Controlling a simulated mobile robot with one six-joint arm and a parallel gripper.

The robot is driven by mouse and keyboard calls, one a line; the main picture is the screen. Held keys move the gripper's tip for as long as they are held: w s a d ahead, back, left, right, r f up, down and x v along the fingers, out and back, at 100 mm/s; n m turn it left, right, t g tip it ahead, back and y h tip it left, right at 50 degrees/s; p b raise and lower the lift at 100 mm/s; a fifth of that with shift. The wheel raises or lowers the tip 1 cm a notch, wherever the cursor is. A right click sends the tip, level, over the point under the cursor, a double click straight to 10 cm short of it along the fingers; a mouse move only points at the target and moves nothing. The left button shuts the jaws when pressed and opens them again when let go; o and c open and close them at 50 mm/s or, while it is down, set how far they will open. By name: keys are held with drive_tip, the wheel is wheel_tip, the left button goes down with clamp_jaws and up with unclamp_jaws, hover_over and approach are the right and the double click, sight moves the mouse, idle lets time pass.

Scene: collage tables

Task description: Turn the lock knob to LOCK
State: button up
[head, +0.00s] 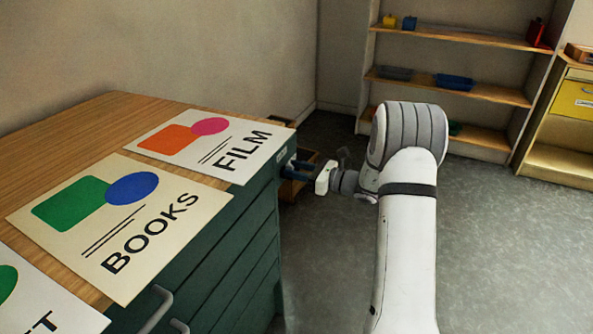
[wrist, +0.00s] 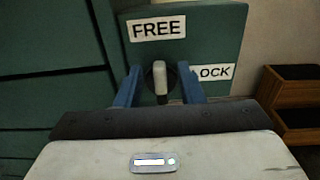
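The lock knob (wrist: 160,80) is a small pale lever on the green cabinet face (wrist: 220,40). It stands upright in the wrist view, its top end just under the FREE label (wrist: 158,28). The LOCK label (wrist: 214,72) is to the right of the knob, its first letter hidden by my right finger. My gripper (wrist: 158,88) has its two blue fingers on either side of the knob, with a gap visible on both sides. In the head view my gripper (head: 301,167) is at the cabinet's right end, and the knob cannot be made out there.
Posters reading FILM (head: 210,143) and BOOKS (head: 130,215) lie on the wooden cabinet top (head: 75,130). Drawer handles (head: 157,308) stick out of the front. A shelf unit (head: 490,92) and a yellow-drawered cabinet (head: 575,100) stand behind. The grey floor (head: 510,260) at right is clear.

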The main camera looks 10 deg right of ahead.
clamp_jaws()
drive_tip(key=shift+a, duration=0.1)
drive_tip(key=shift+w+r+p, duration=0.1)
drive_tip(key=shift+r+p, duration=0.05)
drive_tip(key=shift+p, duration=0.25)
drive_tip(key=m+p, duration=0.4)
drive_tip(key=p, duration=0.1)
drive_tip(key=w+d+m+p, duration=0.1)
drive_tip(key=m+p, duration=0.1)
drive_tip(key=p, duration=0.1)
drive_tip(key=m+p, duration=0.1)
drive_tip(key=m, duration=0.1)
drive_tip(key=m+p, duration=0.4)
drive_tip(key=shift+w+d+f, duration=0.2)
drive_tip(key=shift+w+f, duration=0.05)
drive_tip(key=shift+f, duration=0.1)
drive_tip(key=m+p, duration=0.1)
drive_tip(key=m, duration=0.2)
drive_tip(key=f+m+p, duration=0.1)
drive_tip(key=m+p, duration=0.1)
drive_tip(key=m, duration=0.1)
drive_tip(key=shift+w+d+f, duration=0.1)
drive_tip(key=shift+w+f, duration=0.05)
